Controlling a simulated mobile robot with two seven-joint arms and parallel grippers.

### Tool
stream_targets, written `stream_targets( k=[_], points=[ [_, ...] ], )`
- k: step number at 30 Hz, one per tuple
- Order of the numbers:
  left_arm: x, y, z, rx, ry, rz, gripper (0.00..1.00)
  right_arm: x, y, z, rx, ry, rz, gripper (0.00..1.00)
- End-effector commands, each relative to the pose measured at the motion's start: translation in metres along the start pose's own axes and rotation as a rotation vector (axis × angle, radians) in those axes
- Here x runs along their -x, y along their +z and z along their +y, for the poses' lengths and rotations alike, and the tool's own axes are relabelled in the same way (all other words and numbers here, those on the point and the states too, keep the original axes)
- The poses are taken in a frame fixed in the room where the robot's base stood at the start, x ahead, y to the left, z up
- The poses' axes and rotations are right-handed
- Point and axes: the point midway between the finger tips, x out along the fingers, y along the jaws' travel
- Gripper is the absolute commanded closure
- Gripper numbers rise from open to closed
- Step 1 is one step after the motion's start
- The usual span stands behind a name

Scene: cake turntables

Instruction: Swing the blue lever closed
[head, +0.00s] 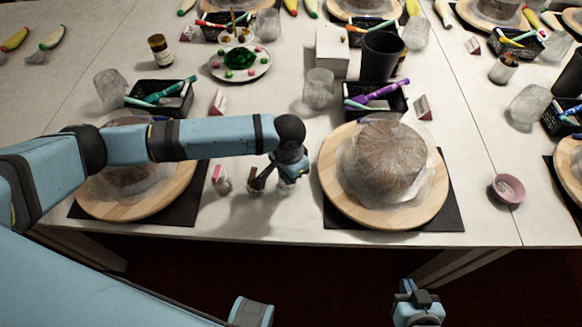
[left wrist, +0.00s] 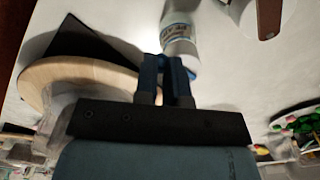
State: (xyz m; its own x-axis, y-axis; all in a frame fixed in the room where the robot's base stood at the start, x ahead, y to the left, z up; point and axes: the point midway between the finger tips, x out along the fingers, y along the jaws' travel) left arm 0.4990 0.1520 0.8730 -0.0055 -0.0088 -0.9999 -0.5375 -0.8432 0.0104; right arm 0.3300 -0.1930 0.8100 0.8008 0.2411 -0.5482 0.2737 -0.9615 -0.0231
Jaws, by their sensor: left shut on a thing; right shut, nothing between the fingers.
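I cannot make out a blue lever in either view. My left gripper (head: 289,172) is over the table between the two cake turntables. Its dark fingers (left wrist: 168,70) are close together at a small white bottle with printed lettering (left wrist: 180,38), and they are shut on it. The bottle's lower part (head: 288,187) also shows under the gripper in the head view. My right gripper (head: 418,306) is low in front of the table's front edge, shut and empty. The right turntable (head: 335,190) bears a brown cake under clear wrap. My left arm partly hides the left turntable (head: 115,210).
A brown-handled item (head: 257,180) and a small pink-topped item (head: 221,180) stand left of the left gripper. Black baskets of pens (head: 378,102), clear glasses (head: 319,90) and a black cup (head: 381,57) stand behind. A pink bowl (head: 507,190) is at right.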

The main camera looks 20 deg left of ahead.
Motion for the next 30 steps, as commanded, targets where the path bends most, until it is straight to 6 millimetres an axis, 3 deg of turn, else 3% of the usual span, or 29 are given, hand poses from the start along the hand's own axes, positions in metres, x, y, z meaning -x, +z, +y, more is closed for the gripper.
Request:
stream_targets(
  k=[1,6,11,24,25,27,30],
  points=[
    [0.008,0.003,-0.001,-0.039,0.002,-0.004,1.00,0.010,-0.014,0.000,0.002,0.000,0.000,1.00],
    [0.005,0.007,-0.004,-0.169,0.001,-0.004,1.00,0.019,-0.027,0.000,0.004,0.000,0.000,1.00],
    [0.000,0.006,-0.004,-0.169,0.000,-0.002,1.00,0.015,-0.020,0.000,0.004,0.000,-0.001,1.00],
    [0.000,0.008,-0.005,-0.218,0.000,-0.003,1.00,0.020,-0.026,0.000,0.005,-0.001,-0.003,1.00],
    [0.000,0.008,-0.005,-0.218,0.000,-0.003,0.83,0.020,-0.027,0.000,0.005,-0.001,-0.002,1.00],
    [0.000,0.008,-0.005,-0.218,0.000,-0.003,0.67,0.020,-0.028,0.000,0.005,-0.001,0.000,1.00],
    [0.000,0.008,-0.005,-0.218,0.000,-0.003,0.63,0.020,-0.029,0.000,0.005,-0.001,0.002,1.00]
  ],
)
